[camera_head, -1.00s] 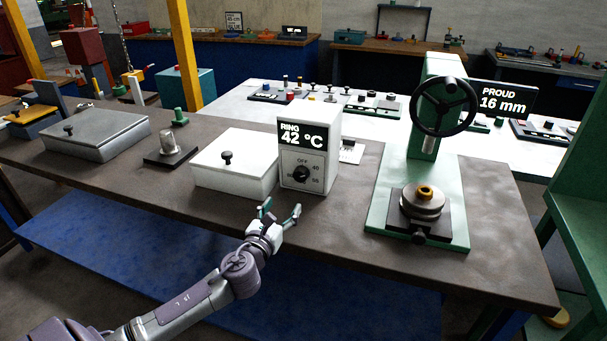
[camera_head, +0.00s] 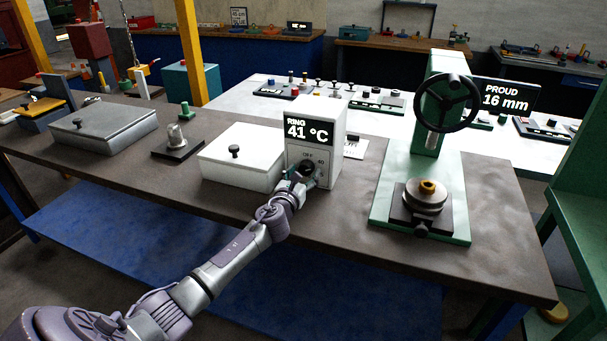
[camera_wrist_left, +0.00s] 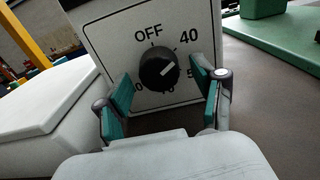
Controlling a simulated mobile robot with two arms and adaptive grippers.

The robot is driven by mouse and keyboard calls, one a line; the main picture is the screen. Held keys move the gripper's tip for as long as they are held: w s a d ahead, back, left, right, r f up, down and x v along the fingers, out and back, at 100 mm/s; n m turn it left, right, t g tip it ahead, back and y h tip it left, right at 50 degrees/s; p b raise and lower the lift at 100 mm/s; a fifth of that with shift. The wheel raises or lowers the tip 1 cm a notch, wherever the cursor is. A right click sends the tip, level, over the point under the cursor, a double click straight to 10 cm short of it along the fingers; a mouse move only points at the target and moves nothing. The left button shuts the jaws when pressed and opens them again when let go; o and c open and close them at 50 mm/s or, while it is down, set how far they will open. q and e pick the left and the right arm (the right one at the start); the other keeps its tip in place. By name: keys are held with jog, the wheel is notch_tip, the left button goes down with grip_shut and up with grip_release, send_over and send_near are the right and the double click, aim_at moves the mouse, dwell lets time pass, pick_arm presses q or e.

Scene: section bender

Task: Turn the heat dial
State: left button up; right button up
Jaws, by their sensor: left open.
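The heat dial (camera_wrist_left: 159,68) is a round black knob with a pale pointer line on the white front of the heater box (camera_head: 327,172). The box's display (camera_head: 309,131) reads "RING 41 °C". My left gripper (camera_head: 306,174) is in front of the dial in the head view. In the left wrist view its teal-padded fingers (camera_wrist_left: 163,92) are open, one on each side of the dial, with gaps showing between pads and knob. My right gripper is not in view.
A white lidded box (camera_head: 240,160) stands close left of the heater. A green press (camera_head: 430,160) with a black handwheel stands to the right, its display (camera_head: 506,97) reading "PROUD 16 mm". Bare bench top (camera_head: 345,215) lies in front of the heater.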

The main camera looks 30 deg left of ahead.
pick_arm(q)
jog(key=shift+c, duration=0.7)
jog(key=c, duration=1)
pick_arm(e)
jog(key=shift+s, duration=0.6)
pick_arm(q)
jog(key=shift+n, duration=0.4)
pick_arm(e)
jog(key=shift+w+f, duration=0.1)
pick_arm(q)
jog(key=shift+n, duration=0.6)
jog(key=n, duration=0.4)
jog(key=shift+b, duration=0.3)
jog(key=n, duration=0.6)
jog(key=shift+d+n, duration=0.15)
jog(key=shift+n, duration=0.25)
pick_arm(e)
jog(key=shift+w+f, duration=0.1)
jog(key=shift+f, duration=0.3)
pick_arm(q)
jog(key=shift+r, duration=0.1)
